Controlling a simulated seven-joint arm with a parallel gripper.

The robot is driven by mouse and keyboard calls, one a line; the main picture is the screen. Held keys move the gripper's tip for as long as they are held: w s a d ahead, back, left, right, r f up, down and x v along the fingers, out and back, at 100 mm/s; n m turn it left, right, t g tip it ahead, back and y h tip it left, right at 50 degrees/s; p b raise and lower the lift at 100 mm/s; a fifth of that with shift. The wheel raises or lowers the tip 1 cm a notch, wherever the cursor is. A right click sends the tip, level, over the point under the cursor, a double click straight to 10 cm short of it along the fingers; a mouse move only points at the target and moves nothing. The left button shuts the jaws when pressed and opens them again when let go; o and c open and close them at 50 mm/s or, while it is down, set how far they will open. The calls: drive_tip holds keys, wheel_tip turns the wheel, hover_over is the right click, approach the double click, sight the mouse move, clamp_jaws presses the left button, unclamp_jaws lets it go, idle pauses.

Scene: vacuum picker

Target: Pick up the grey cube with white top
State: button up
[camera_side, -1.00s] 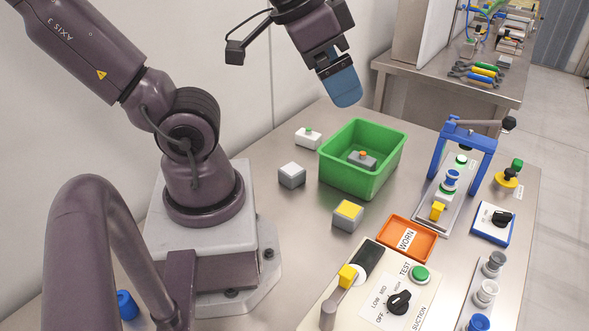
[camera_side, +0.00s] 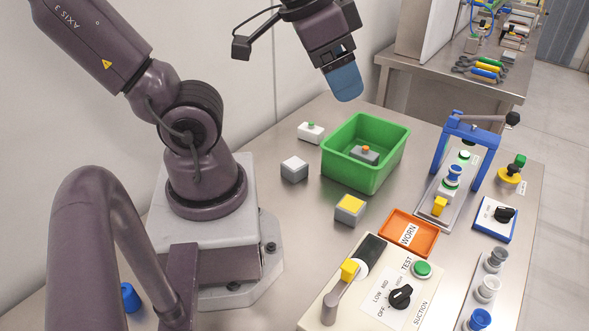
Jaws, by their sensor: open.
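The grey cube with the white top (camera_side: 294,169) sits flat on the steel table, left of the green bin and right of my base. My gripper (camera_side: 346,88) hangs in the air above and behind the green bin, up and to the right of the cube. Its blue end points down and looks empty. The gap between its fingers is hard to make out at this size. Nothing touches the cube.
An orange WORN tray (camera_side: 425,242) and suction panel (camera_side: 385,297) lie in front.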

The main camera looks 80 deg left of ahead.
wheel_tip(320, 180, down, 8)
drive_tip(key=w+m+g, duration=0.1)
drive_tip(key=w+g, duration=0.2)
drive_tip(key=g, duration=0.2)
drive_tip(key=m+g+y, duration=0.8)
drive_tip(key=m+y, duration=0.1)
drive_tip(key=y, duration=0.1)
approach(299, 166)
drive_tip(key=d, duration=0.4)
drive_tip(key=shift+s, duration=0.1)
drive_tip(key=shift+w+a+m+y, duration=0.3)
drive_tip(key=shift+w+a+y, duration=0.2)
drive_tip(key=shift+w, duration=0.25)
drive_tip(key=shift+w+a+r+t, duration=0.1)
drive_tip(key=shift+a+r+t, duration=0.1)
drive_tip(key=shift+a+t, duration=0.1)
drive_tip(key=x, duration=1.2)
drive_tip(key=shift+s+r, duration=0.1)
drive_tip(key=shift+s, duration=0.35)
drive_tip(key=c, duration=0.7)
